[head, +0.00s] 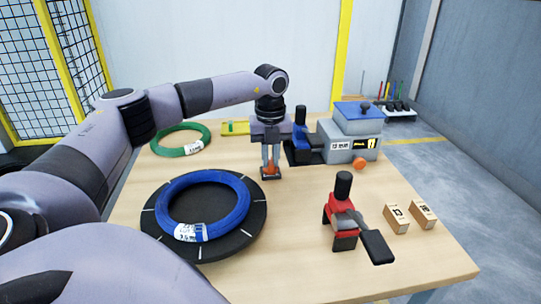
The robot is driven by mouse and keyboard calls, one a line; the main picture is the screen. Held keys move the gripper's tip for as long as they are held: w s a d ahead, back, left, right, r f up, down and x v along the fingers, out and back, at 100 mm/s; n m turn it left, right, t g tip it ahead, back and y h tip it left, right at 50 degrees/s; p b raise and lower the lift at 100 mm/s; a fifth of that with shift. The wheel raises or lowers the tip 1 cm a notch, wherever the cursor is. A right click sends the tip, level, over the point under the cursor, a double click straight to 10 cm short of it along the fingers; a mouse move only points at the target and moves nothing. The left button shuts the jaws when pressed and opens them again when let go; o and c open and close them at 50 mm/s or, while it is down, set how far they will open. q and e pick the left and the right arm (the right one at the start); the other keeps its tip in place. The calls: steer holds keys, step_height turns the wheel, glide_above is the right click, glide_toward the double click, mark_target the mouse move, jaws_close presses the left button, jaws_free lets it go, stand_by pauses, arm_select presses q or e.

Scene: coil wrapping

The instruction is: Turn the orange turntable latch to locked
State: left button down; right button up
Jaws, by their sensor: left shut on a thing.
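The orange turntable latch (270,171) stands on a small dark base on the table, just right of the black turntable (258,218). My left gripper (270,160) points straight down over the latch and is shut on its orange part. The fingers hide much of the latch, and I cannot tell its turn angle. A blue coil (240,212) with a white label lies on the turntable. My right gripper is not in view.
A green coil (203,130) lies at the back left of the table (300,262). A grey and blue machine (350,132) with an orange knob (360,163) stands at the back right. A red and black tool (342,215) and two small boxes (397,220) are at the right.

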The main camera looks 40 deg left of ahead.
arm_select(q)
steer(key=m+p, duration=0.3)
steer(key=m, duration=0.1)
steer(key=shift+r, duration=0.2)
steer(key=m+p, duration=0.1)
steer(key=m, duration=0.3)
steer(key=shift+m+p, duration=0.3)
steer(key=shift+m, duration=0.1)
steer(key=m+p, duration=0.1)
steer(key=m, duration=0.3)
steer(key=shift+f+m, duration=0.1)
steer(key=shift+m, duration=0.2)
steer(key=m, duration=0.4)
steer(key=shift+w+m, duration=0.1)
steer(key=shift+m, duration=0.2)
steer(key=c, duration=1.1)
jaws_free()
